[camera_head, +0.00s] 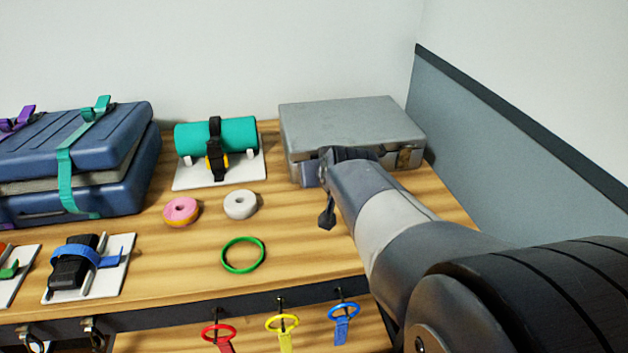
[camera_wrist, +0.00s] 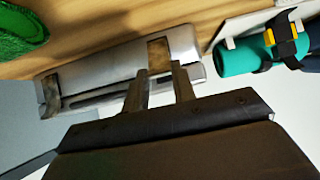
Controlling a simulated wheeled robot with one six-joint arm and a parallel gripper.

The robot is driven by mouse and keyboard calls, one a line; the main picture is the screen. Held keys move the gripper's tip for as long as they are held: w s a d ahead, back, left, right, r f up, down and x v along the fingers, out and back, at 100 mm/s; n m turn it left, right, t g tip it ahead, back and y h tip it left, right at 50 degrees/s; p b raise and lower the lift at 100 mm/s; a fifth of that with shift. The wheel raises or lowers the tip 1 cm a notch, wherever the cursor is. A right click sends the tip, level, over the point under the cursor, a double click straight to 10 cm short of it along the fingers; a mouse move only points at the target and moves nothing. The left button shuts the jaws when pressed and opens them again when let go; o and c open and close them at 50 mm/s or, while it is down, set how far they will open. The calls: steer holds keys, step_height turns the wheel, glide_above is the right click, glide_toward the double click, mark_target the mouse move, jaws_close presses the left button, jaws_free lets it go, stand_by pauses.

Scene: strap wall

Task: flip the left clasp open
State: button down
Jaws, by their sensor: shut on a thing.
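A grey case (camera_head: 350,112) lies shut at the back right of the wooden table. Its right clasp (camera_head: 404,158), a brownish plate, shows on its front. The left clasp is hidden behind my gripper (camera_head: 318,168) in the head view. In the wrist view the case (camera_wrist: 115,68) appears turned over. There the left clasp (camera_wrist: 158,52) is on the right and the right clasp (camera_wrist: 50,95) on the left. My gripper's two fingers (camera_wrist: 160,70) stand at the edge of the left clasp, shut on it. The exact contact is hard to see.
A teal roll (camera_head: 235,135) with a black strap stands left of the case. A strapped blue case (camera_head: 115,130) stands at the left. The wall is close on the right.

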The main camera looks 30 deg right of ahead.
steer(key=f+t+b, duration=0.1)
steer(key=b, duration=0.1)
steer(key=s+b, duration=0.1)
steer(key=b, duration=0.1)
steer(key=shift+a+f+t, duration=0.1)
steer(key=shift+f+t, duration=0.25)
steer(key=shift+t, duration=0.05)
steer(key=shift+f+b, duration=0.1)
steer(key=shift+b, duration=0.35)
steer(key=b, duration=0.1)
steer(key=s+f+b, duration=0.1)
steer(key=f+b, duration=0.1)
steer(key=b, duration=0.1)
steer(key=shift+s+a+f, duration=0.25)
steer(key=c, duration=1.2)
jaws_free()
steer(key=shift+r, duration=0.1)
steer(key=shift+o, duration=0.2)
steer(key=shift+r, duration=0.15)
